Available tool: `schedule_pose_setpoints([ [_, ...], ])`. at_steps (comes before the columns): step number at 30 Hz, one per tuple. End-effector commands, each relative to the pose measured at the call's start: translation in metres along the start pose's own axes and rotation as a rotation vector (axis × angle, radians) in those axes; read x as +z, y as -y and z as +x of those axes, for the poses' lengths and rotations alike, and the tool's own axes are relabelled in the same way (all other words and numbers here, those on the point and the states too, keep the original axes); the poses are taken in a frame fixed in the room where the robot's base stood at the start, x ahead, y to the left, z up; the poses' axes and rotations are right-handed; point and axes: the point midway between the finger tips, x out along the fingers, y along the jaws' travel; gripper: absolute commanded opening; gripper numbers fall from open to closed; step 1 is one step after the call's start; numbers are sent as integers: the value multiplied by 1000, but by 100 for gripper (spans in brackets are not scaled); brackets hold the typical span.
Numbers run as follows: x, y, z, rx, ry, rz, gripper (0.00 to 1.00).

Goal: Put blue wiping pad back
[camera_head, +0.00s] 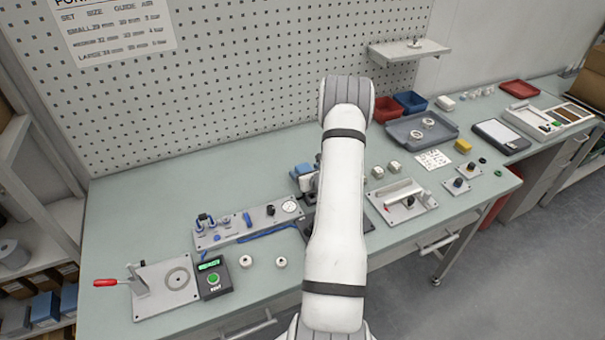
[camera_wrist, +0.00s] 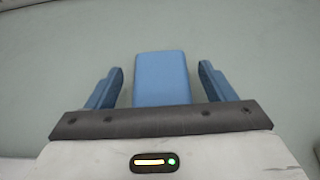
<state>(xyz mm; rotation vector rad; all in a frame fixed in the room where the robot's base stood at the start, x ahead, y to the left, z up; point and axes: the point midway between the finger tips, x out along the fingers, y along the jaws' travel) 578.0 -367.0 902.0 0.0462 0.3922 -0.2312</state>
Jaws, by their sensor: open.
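In the wrist view a plain blue block-shaped wiping pad (camera_wrist: 161,85) lies on the pale green table top. My gripper (camera_wrist: 161,67) is open around it, with one blue finger to the left and one to the right. A gap shows between the pad and each finger, so neither appears to touch it. The near end of the pad is hidden by the dark gripper bar. In the head view my arm covers most of this spot; only a little blue and grey of the gripper end (camera_head: 303,174) shows left of the arm.
A long grey fixture plate (camera_head: 232,228) and a lever press plate (camera_head: 150,300) stand left of my arm. A grey plate with a white cylinder (camera_head: 402,203) is to the right. A grey tray (camera_head: 450,127), red and blue bins (camera_head: 410,101) are behind. Bare table lies at the back left.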

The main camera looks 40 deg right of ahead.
Motion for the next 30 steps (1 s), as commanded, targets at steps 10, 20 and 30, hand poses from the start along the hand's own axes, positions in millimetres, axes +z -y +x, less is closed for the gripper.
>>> schedule_pose_setpoints([
  [10, 0, 1, 6, -1, 0, 0, 73],
  [20, 0, 1, 5, -1, 0, 0, 46],
  [30, 0, 1, 5, -2, 1, 0, 23],
])
